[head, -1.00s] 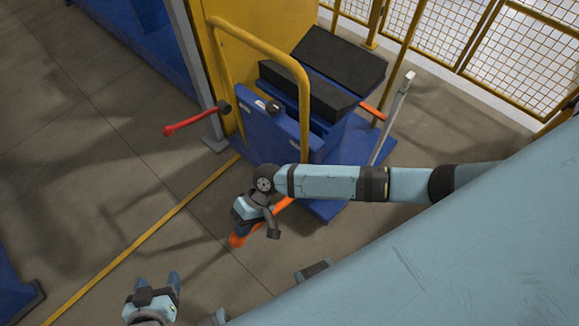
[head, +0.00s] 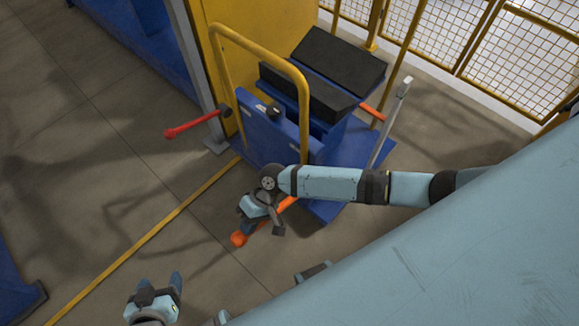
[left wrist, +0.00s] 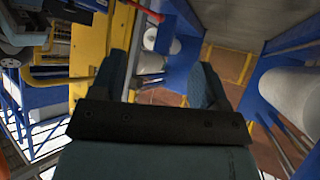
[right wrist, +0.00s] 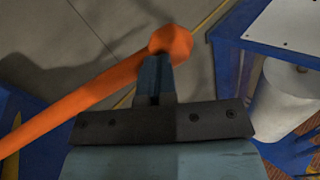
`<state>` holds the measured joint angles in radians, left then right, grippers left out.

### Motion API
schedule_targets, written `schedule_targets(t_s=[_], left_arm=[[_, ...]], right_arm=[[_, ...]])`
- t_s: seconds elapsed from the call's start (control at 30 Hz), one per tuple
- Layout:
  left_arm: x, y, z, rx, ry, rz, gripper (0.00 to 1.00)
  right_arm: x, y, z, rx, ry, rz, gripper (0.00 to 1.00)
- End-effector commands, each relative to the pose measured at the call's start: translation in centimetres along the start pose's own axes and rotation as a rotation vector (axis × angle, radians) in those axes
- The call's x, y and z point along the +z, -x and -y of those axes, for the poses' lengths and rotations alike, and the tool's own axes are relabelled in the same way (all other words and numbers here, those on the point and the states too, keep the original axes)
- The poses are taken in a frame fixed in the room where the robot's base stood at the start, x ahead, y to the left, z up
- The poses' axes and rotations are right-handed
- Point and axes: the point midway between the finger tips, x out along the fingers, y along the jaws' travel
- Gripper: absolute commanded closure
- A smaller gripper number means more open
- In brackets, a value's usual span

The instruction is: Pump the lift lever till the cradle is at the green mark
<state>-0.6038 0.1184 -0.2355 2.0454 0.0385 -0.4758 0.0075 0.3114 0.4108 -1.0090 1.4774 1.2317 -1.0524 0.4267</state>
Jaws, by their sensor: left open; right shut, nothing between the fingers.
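The orange lift lever (head: 240,239) sticks out low from the blue lift cart (head: 273,147); my right arm covers its middle. My right gripper (head: 248,229) is shut with nothing between its fingers, right at the lever's knob end. In the right wrist view the shut fingers (right wrist: 154,80) overlap the lever (right wrist: 90,90) just below its knob; I cannot tell whether they touch. The cradle (head: 308,92), with black pads, sits on top of the cart. I cannot make out a green mark. My left gripper (head: 160,283) is open and empty over the floor, far from the cart.
The cart has a yellow push handle (head: 262,45) and a grey upright post (head: 390,122). A red-handled bar (head: 192,124) juts out beside the yellow panel (head: 215,60). Yellow mesh fencing (head: 470,40) stands behind.

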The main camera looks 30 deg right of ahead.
Motion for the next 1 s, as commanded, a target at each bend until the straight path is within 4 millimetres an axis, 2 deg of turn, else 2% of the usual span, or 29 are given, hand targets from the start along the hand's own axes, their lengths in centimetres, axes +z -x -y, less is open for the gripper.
schedule_targets(t_s=[0.03,0.53,0.7,1.0], left_arm=[[-1.1,1.0,0.0,-0.002,-0.008,-0.002,0.31],[-5.7,5.0,0.0,-0.011,-0.069,-0.031,0.31],[-6.4,5.5,-0.1,-0.011,-0.069,-0.031,0.31],[-6.3,5.4,-0.1,-0.011,-0.069,-0.031,0.31]], right_arm=[[0.2,1.7,0.7,0.002,-0.003,0.000,1.00],[0.7,11.2,3.1,0.000,0.000,0.001,1.00],[0.7,12.5,3.2,-0.002,0.000,0.001,1.00],[0.6,12.5,3.0,-0.001,0.000,0.001,1.00]])
